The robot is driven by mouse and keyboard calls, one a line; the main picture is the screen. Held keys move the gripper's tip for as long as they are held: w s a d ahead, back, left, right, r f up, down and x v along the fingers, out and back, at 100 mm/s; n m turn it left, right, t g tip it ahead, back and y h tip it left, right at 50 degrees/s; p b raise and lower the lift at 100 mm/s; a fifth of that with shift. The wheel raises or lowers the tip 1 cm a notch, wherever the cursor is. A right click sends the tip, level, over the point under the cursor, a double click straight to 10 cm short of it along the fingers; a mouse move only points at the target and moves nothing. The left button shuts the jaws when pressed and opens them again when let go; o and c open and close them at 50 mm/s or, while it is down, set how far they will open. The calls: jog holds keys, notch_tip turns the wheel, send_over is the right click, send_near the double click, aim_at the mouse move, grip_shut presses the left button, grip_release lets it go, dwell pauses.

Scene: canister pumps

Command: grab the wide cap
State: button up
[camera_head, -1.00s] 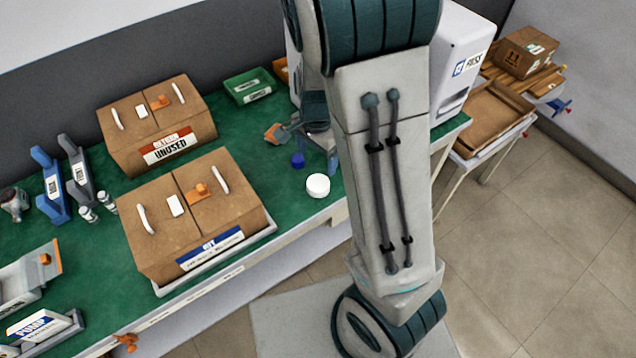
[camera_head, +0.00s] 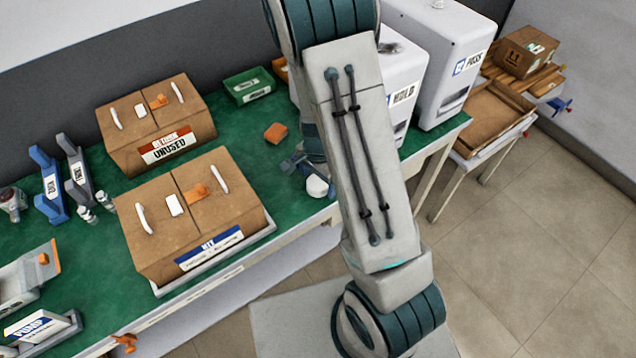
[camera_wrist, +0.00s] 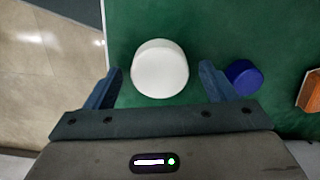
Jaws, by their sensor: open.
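The wide cap looks to be the white round one (camera_head: 317,187), lying on the green table near its front edge. In the wrist view the white cap (camera_wrist: 160,62) lies between the two blue fingers of my gripper (camera_wrist: 160,76). The fingers are apart, with a gap on both sides of the cap. A smaller blue cap (camera_wrist: 243,76) lies outside the right finger. In the head view my gripper (camera_head: 299,166) partly covers the white cap, and the blue cap is hidden.
An orange block (camera_head: 276,132) lies on the table behind my gripper. A cardboard box labelled UNUSED (camera_head: 150,140) and a second cardboard box (camera_head: 205,225) stand to the left. White dispensers (camera_head: 440,60) stand at the right. The table edge (camera_wrist: 104,30) runs close beside the cap.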

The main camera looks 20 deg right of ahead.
jog(key=c, duration=1)
jog(key=shift+r, duration=0.1)
